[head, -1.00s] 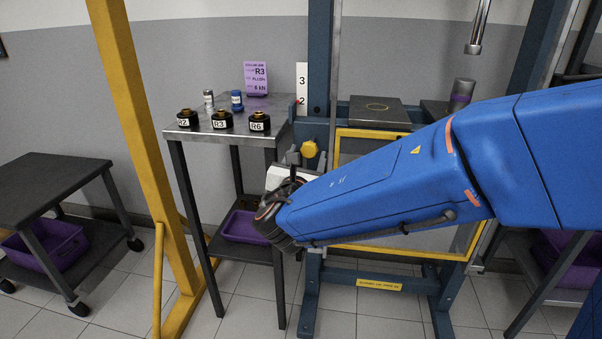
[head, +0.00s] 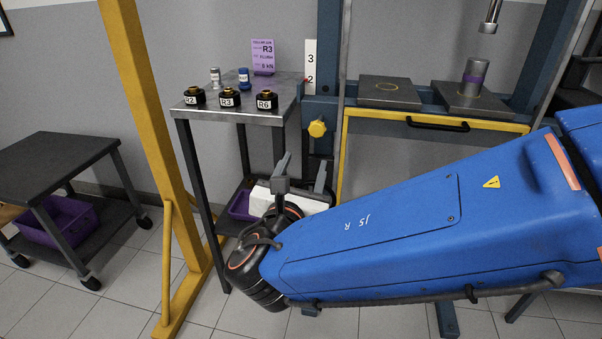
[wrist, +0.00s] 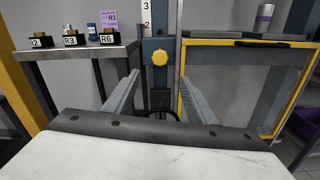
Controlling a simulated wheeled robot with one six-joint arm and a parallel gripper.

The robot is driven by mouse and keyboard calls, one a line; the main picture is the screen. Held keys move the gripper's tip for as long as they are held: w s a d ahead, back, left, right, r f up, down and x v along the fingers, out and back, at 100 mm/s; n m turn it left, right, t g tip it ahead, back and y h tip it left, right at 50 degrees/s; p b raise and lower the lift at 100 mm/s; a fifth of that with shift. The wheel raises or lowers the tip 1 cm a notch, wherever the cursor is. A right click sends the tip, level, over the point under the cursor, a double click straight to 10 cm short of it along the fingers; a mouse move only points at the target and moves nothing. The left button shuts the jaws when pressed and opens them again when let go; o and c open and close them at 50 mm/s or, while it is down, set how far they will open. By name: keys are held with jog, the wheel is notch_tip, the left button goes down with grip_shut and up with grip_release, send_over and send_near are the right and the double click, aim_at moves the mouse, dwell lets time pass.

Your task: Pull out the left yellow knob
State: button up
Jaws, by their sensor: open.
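The left yellow knob (head: 317,128) sits on the blue press frame's left upright, just left of the yellow-edged guard. It also shows in the wrist view (wrist: 159,58), above and between the open fingers. My gripper (head: 302,168) is open and empty, below the knob in the head view. In the wrist view my gripper (wrist: 134,84) has its two fingers spread apart, pointing ahead, and nothing between them. The knob is fully visible and not touched. No right knob can be made out.
A side table (head: 215,110) at left holds black bushings labelled R2, R3 and R6, two small bottles and a purple card (head: 263,56). The yellow-framed guard (head: 436,122) has a black handle. A yellow post (head: 160,150) and a dark cart (head: 62,165) stand further left.

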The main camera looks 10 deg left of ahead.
jog(key=shift+s, duration=1.1)
jog(key=w+d+f+m+g+h, duration=0.1)
jog(key=d+f+m+g+h, duration=0.2)
jog(key=d, duration=0.7)
jog(key=w+d+f+m+g+h, duration=0.1)
jog(key=d+m+g+h, duration=0.15)
jog(key=d+m, duration=0.5)
jog(key=w+d+f+m+g+h, duration=0.1)
jog(key=d+f+m+g, duration=0.2)
jog(key=d, duration=0.9)
jog(key=s+d+f+m+g+y, duration=0.2)
jog(key=s+d+m, duration=0.3)
jog(key=m, duration=0.5)
jog(key=s+d+f+m+g+y, duration=0.2)
jog(key=s+d+f+m+y, duration=0.1)
jog(key=s+m, duration=0.7)
jog(key=shift+d+f+m+g+y, duration=0.15)
jog(key=shift+d+m+g+y, duration=0.2)
jog(key=shift+d+y, duration=0.65)
